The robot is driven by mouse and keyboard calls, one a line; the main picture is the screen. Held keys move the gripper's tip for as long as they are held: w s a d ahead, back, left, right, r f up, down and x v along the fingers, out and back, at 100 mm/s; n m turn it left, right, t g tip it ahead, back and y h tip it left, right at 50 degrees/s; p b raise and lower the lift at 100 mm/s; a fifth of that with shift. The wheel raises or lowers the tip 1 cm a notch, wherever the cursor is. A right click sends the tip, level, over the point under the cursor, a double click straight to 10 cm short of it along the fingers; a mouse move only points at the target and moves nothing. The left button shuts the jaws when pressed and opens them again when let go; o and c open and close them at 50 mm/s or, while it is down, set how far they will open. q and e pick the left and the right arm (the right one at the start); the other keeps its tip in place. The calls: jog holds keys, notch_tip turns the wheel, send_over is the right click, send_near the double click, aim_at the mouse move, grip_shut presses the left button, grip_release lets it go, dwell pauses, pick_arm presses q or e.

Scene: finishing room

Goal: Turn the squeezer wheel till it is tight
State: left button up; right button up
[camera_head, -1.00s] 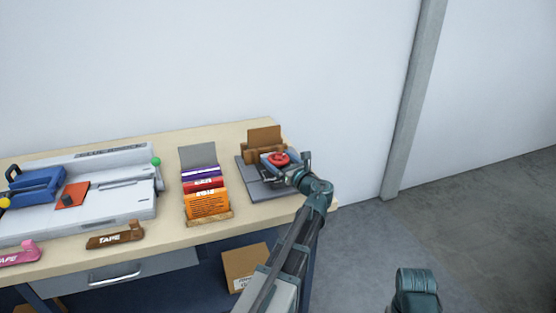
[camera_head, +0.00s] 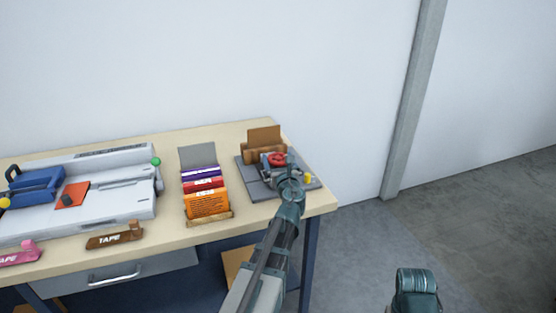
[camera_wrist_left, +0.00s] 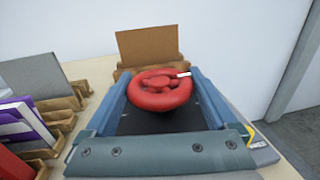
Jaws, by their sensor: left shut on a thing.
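The squeezer wheel (camera_head: 278,159) is red and sits on a grey squeezer (camera_head: 255,188) at the right end of the table. It fills the middle of the left wrist view (camera_wrist_left: 158,98), with a small white mark at its right edge. My left gripper (camera_head: 276,168) reaches it from the front and is shut on it. In the left wrist view, its two blue fingers (camera_wrist_left: 160,103) lie along the left and right sides of the wheel. The parts under the wheel are mostly hidden.
A brown board (camera_head: 264,136) stands behind the wheel. A wooden rack of coloured packets (camera_head: 208,205) stands to the left, close to the squeezer. Further left are a white machine (camera_head: 115,195) and a brown tape dispenser (camera_head: 115,237). A wall is behind the table.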

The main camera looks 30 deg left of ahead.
dwell(0.4)
pick_arm(q)
jog(key=o, duration=1)
jog(key=shift+o, duration=0.2)
